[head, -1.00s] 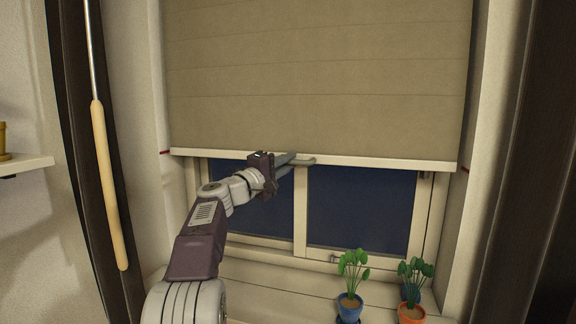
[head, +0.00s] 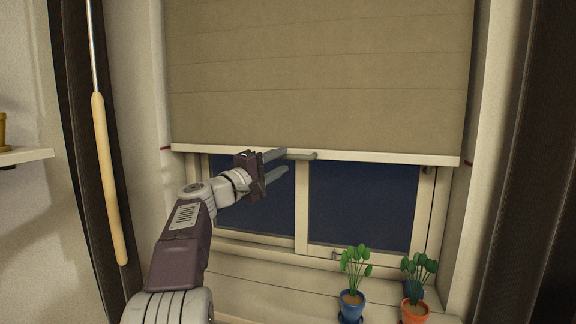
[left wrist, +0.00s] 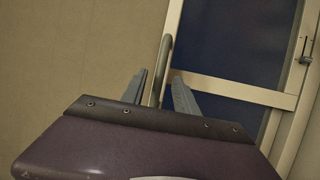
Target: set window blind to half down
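The beige window blind (head: 320,80) covers the upper part of the window. Its pale bottom rail (head: 400,158) is about level with small red marks on the left (head: 165,148) and right (head: 469,164) of the window recess. A grey-green pull handle (head: 303,156) sits at the middle of the rail; it also shows in the left wrist view (left wrist: 166,60). My left gripper (head: 281,162) is open just left of the handle in the head view. In the wrist view its fingers (left wrist: 158,90) are apart, with the handle in line between them and no finger visibly touching it. My right gripper is out of view.
Potted plants in blue (head: 351,306) and orange (head: 415,312) pots stand on the sill (head: 270,292) at lower right. A wooden-handled rod (head: 108,180) hangs at the left. A shelf (head: 22,156) juts in at the far left.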

